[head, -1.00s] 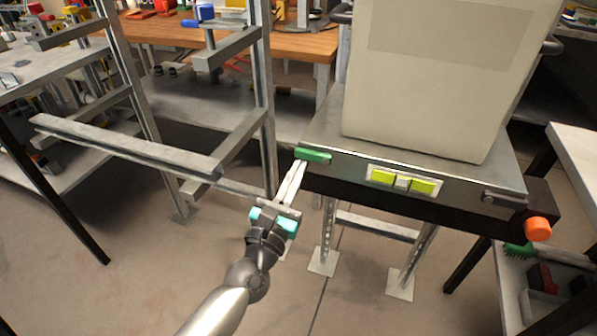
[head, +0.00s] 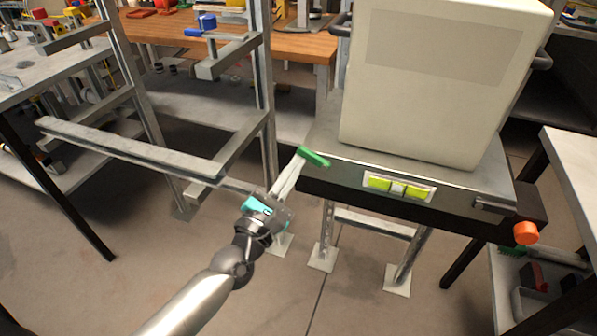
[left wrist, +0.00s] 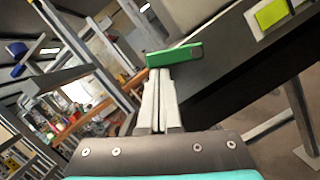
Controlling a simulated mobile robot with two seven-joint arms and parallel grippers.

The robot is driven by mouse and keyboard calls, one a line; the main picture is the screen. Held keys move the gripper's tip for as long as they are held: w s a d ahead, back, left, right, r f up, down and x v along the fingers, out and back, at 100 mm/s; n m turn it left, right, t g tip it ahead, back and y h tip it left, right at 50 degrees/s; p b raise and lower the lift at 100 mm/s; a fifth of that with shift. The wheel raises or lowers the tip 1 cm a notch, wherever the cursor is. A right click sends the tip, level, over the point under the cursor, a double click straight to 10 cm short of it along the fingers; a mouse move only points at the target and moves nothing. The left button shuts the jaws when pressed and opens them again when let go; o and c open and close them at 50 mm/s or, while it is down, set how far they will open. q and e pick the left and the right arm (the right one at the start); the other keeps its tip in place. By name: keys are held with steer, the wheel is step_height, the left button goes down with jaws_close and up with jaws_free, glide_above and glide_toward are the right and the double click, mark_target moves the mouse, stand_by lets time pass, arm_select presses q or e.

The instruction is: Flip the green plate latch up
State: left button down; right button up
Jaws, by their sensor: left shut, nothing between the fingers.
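The green plate latch (head: 313,157) is a small green bar at the left end of the front face of the grey stand. It is tilted, its left end higher than its right. My left gripper (head: 299,160) is shut and empty, with its tips at the latch's left end. In the left wrist view the green latch (left wrist: 174,55) lies across just beyond the shut fingertips (left wrist: 158,72), which look to be touching it or very close. My right gripper is not in view.
A large beige box (head: 430,80) stands on the stand. The front face also carries a yellow-green level (head: 397,188) and an orange knob (head: 526,233). A metal rack (head: 130,150) stands at left. Open floor lies in front.

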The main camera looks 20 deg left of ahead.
mark_target(302, 153)
arm_select(q)
steer(key=r+m+p, duration=0.1)
steer(key=m+p, duration=0.1)
steer(key=r+m+g+h+p, duration=0.1)
steer(key=m+p, duration=0.1)
steer(key=r+m+p, duration=0.1)
steer(key=m+p, duration=0.1)
steer(key=m, duration=0.1)
steer(key=shift+d+h+p, duration=0.25)
steer(key=shift+h+p, duration=0.05)
steer(key=shift+r, duration=0.1)
steer(key=m+p, duration=0.1)
steer(key=p, duration=0.1)
steer(key=d+r+m+g+p, duration=0.1)
steer(key=p, duration=0.1)
steer(key=m+p, duration=0.2)
steer(key=shift+d+r, duration=0.15)
steer(key=shift+r, duration=0.15)
steer(key=shift+f+b, duration=0.3)
steer(key=shift+b, duration=0.1)
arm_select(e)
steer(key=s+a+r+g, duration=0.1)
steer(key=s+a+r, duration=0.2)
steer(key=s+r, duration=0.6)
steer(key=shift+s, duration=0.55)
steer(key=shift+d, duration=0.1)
